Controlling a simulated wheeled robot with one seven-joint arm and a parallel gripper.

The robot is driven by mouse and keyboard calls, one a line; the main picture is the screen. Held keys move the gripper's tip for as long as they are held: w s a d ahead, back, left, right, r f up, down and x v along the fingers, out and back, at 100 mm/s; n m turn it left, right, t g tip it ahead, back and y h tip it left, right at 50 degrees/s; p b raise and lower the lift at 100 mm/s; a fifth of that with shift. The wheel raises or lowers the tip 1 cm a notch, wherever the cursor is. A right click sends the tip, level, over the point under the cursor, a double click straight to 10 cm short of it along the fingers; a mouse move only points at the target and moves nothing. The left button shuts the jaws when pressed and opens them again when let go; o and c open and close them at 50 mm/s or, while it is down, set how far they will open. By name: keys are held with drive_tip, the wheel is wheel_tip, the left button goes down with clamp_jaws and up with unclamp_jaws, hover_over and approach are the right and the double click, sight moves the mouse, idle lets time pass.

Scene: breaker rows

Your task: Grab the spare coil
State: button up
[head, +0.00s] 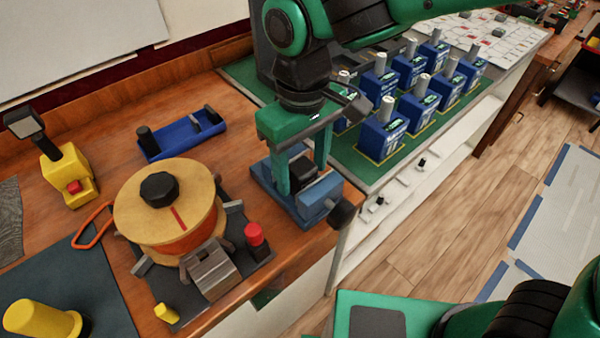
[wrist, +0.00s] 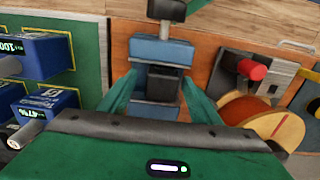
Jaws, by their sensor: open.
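A small dark block (head: 303,172), which looks like the spare coil, sits in a blue vise (head: 318,198) near the front edge of the wooden bench. In the wrist view the dark block (wrist: 163,84) stands between the blue jaws of the vise (wrist: 160,50). My gripper (head: 303,162) is open above the vise, its green fingers pointing down on either side of the block. In the wrist view the fingers also flank the block with a gap. I cannot tell whether either finger touches it. The block's lower part is hidden.
A wooden spool (head: 140,212) on a dark stand with a red knob (head: 255,238) is close on the left. Blue battery-like units (head: 384,135) stand in rows on a green mat to the right. A blue tray (head: 180,134) lies behind the spool.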

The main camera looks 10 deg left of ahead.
drive_tip(key=shift+f, duration=0.95)
drive_tip(key=c, duration=1.3)
drive_tip(key=shift+r, duration=0.1)
